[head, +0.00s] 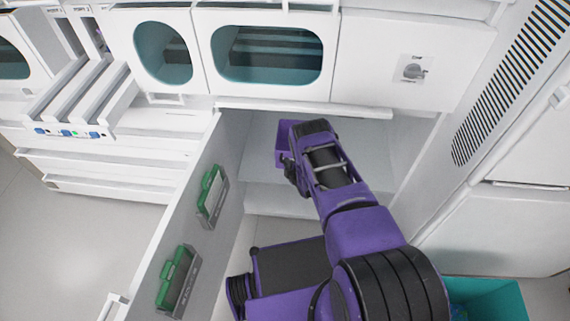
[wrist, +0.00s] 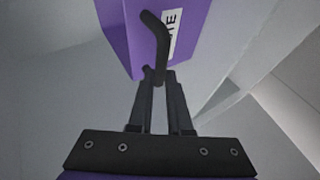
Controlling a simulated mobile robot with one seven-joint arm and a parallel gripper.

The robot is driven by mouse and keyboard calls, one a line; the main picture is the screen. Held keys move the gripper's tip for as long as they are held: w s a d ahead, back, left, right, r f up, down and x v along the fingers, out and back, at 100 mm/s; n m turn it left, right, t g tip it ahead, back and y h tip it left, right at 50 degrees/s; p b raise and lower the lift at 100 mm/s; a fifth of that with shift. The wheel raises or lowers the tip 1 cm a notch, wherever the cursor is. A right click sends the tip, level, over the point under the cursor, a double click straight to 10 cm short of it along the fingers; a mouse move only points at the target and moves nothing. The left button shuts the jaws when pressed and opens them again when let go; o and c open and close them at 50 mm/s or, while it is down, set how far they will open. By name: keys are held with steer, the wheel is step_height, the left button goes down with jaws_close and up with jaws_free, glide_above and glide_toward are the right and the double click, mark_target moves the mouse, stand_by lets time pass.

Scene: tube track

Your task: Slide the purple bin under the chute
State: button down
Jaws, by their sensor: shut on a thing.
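The purple bin (head: 285,140) stands inside the open white cabinet bay in the head view, partly hidden behind my arm. In the wrist view the purple bin (wrist: 205,45) fills the top middle, with a dark curved handle (wrist: 157,40) and a white label (wrist: 173,30) on its face. My gripper (wrist: 158,82) is shut on the lower end of the handle. In the head view my gripper (head: 292,172) is at the bin's front, its fingertips mostly hidden by the wrist. The chute cannot be made out in either view.
An open cabinet door (head: 215,200) with two green-framed holders stands left of my arm. The bay's right wall (head: 405,155) is close on the right. A teal container (head: 495,300) is at the lower right. White units with oval windows (head: 265,52) run above the bay.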

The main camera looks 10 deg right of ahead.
steer(key=shift+s+d, duration=0.1)
steer(key=shift+d, duration=0.1)
stand_by(0.3)
steer(key=shift+s+d, duration=0.4)
steer(key=shift+d, duration=0.5)
steer(key=shift+s+d, duration=0.4)
steer(key=shift+d, duration=0.55)
steer(key=shift+s+d, duration=0.4)
steer(key=shift+d, duration=0.5)
steer(key=shift+s+d, duration=0.35)
steer(key=shift+d, duration=0.6)
steer(key=shift+s+d, duration=0.4)
steer(key=shift+d, duration=0.45)
steer(key=shift+s+d, duration=0.35)
steer(key=shift+d, duration=0.65)
steer(key=shift+s+d, duration=0.4)
steer(key=shift+d, duration=0.45)
steer(key=shift+s+d, duration=0.4)
steer(key=shift+d, duration=0.55)
